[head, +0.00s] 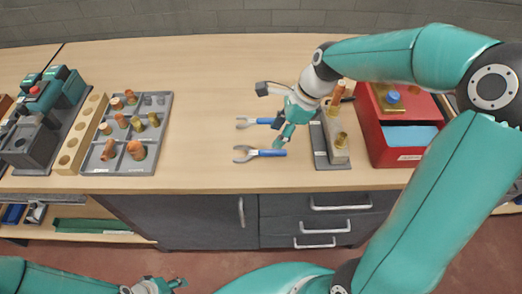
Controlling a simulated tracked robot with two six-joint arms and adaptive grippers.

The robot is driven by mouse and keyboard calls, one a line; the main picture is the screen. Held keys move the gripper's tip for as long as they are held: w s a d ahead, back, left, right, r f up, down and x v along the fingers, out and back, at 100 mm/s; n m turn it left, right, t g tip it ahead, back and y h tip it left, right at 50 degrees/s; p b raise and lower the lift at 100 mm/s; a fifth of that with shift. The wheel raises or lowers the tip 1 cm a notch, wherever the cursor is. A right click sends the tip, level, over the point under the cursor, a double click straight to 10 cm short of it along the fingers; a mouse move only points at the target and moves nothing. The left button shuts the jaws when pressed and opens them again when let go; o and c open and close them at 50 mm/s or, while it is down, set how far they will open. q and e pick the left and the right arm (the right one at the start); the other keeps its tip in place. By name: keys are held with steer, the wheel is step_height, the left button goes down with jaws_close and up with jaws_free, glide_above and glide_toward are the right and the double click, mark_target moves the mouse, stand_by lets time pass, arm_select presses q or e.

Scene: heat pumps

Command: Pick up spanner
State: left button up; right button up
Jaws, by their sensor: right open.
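Two spanner-like tools with blue handles and grey open-ended heads lie on the wooden workbench (205,100). The nearer spanner (262,153) lies with its head to the left. The farther spanner (247,122) lies parallel behind it, its handle end partly hidden by my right gripper. My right gripper (273,117) is open and empty, over the handle ends of the spanners, with one finger close to the nearer handle. I cannot tell whether it touches. My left gripper (168,286) shows only partly at the bottom edge, away from the bench; its opening is unclear.
A grey tray (165,125) of copper and brass fittings stands left, beside a wooden block with holes (72,150) and a green-grey machine (35,140). Right of the spanners are a grey fitting holder (319,150) and a red box (380,155). Bench left of the spanners is clear.

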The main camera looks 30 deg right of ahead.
mark_target(264, 151)
steer(key=x, duration=0.8)
steer(key=shift+w+a+p, duration=0.1)
steer(key=shift+w+p, duration=0.05)
steer(key=shift+p, duration=0.25)
jaws_close()
